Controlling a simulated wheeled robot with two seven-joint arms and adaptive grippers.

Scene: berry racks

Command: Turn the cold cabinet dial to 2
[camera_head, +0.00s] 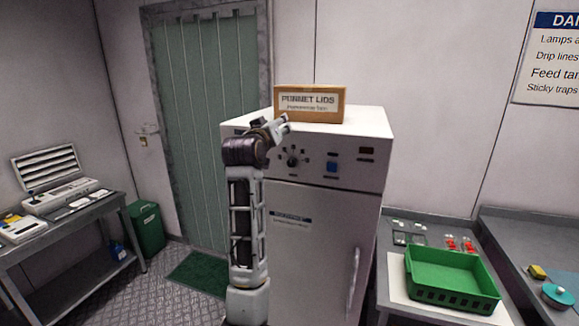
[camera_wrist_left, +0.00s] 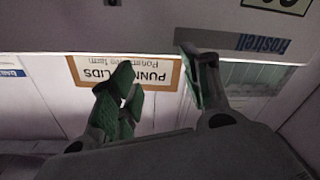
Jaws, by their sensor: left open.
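The white cold cabinet (camera_head: 325,235) stands in the middle of the head view. Its dial (camera_head: 292,160) is a dark round knob on the upper front panel; its numbers and pointer are too small to read. My left gripper (camera_head: 279,127) is raised in front of the cabinet, above and left of the dial in the picture, apart from it. The dial does not show there. My right gripper is in neither view.
A PUNNET LIDS box (camera_head: 311,104) sits on the cabinet top; it appears upside down in the left wrist view (camera_wrist_left: 157,77). A blue switch (camera_head: 332,167) is right of the dial. A green crate (camera_head: 452,278) rests on the right bench. A door handle (camera_head: 354,275) runs down the cabinet front.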

